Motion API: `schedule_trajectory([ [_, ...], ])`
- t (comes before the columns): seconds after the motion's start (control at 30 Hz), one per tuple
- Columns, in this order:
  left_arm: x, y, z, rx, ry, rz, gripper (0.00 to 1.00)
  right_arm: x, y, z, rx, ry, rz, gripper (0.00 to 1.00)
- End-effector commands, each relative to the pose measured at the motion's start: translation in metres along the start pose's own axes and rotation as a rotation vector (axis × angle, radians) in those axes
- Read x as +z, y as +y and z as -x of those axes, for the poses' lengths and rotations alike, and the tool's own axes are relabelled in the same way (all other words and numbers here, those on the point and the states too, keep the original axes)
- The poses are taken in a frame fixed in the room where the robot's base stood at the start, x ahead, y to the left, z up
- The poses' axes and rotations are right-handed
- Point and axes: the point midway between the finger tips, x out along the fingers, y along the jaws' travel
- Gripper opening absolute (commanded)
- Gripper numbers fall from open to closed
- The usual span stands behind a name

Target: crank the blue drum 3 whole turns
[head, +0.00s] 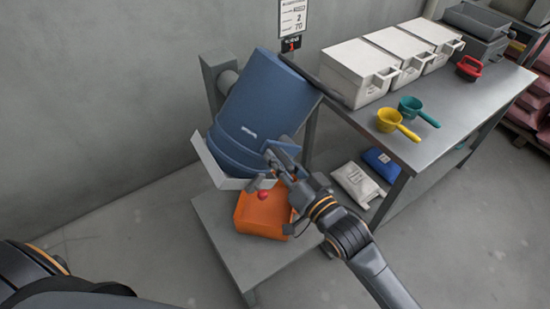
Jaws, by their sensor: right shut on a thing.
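The blue drum (262,105) hangs tilted in a grey frame (216,82) against the wall, its lower end in a pale tray-like collar (212,165). My right gripper (270,168) is at the drum's lower right side, shut on what appears to be the crank handle. The fingers hide most of the handle. A small red knob or ball (263,195) shows just below the fingers; I cannot tell if it belongs to the crank. My left arm shows at the lower left edge; its gripper is out of view.
An orange bin (262,222) stands on a low grey platform (222,235) under the drum. A grey table (450,110) to the right holds white boxes (345,75), a yellow scoop (389,120) and a green scoop (410,105). White and blue bags lie beneath. A sign (293,18) hangs above.

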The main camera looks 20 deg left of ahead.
Motion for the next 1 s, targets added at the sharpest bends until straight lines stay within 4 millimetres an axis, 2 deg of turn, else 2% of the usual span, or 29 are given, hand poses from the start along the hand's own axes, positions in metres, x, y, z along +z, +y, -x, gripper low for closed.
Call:
schedule_trajectory([
  [0.03,-0.001,0.0,0.011,0.0,0.0,0.0,0.0,-0.01,-0.001,0.0,0.001,0.001,-0.044,0.0],
  [0.1,-0.001,0.0,0.016,0.0,0.0,0.0,0.0,-0.016,0.001,0.0,0.001,0.002,-0.109,0.0],
  [0.4,-0.003,-0.001,0.03,0.0,0.0,0.0,0.0,-0.04,0.015,0.0,-0.001,0.003,-0.393,0.0],
  [0.67,-0.003,-0.001,0.029,0.0,0.0,0.0,0.0,-0.057,0.031,0.0,-0.002,0.003,-0.64,0.0],
  [1.0,-0.001,-0.001,0.016,0.0,0.0,0.0,0.0,-0.072,0.059,0.0,-0.002,0.002,-0.964,0.0],
])
